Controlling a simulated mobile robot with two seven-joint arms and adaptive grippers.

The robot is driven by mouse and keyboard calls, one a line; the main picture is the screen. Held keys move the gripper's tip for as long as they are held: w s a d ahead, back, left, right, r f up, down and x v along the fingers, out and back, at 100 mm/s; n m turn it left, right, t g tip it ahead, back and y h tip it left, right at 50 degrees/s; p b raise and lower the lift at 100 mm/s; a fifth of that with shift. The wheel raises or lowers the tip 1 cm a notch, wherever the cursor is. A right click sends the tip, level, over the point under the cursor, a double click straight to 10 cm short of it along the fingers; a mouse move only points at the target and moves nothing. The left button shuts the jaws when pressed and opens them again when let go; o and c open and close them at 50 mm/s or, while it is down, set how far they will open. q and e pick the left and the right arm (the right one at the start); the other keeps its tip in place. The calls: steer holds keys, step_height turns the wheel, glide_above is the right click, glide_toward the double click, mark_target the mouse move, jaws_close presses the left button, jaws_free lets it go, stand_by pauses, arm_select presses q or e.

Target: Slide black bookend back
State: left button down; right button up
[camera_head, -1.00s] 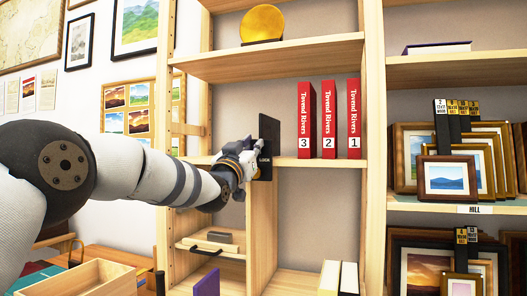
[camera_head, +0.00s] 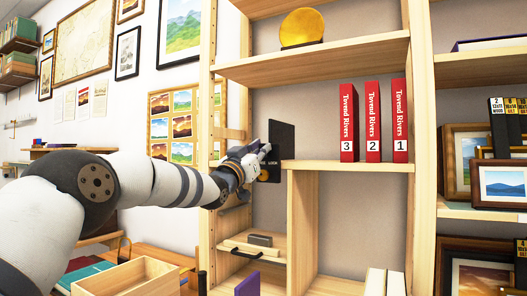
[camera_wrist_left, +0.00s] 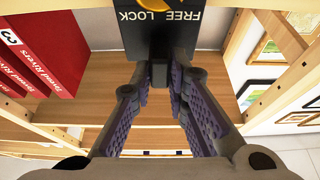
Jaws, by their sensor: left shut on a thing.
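The black bookend (camera_head: 280,141) stands upright at the left of the middle shelf, apart from the red books. My left gripper (camera_head: 264,160) reaches it from the left and is shut on its front part. In the left wrist view the fingers (camera_wrist_left: 159,78) meet at a dark part below the bookend's face (camera_wrist_left: 150,38), which carries the words FREE and LOCK and a partly seen yellow piece. The gripped part is mostly hidden by the fingers. My right gripper is not in view.
Several red books, among them the one numbered 3 (camera_head: 348,123), stand to the right with bare shelf (camera_head: 315,164) between. A gold disc (camera_head: 301,28) sits on the shelf above. A wooden upright (camera_head: 206,110) is close to my left arm.

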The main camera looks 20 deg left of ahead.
arm_select(q)
steer(key=c, duration=1.6)
jaws_free()
steer(key=shift+o, duration=0.2)
steer(key=v, duration=1.2)
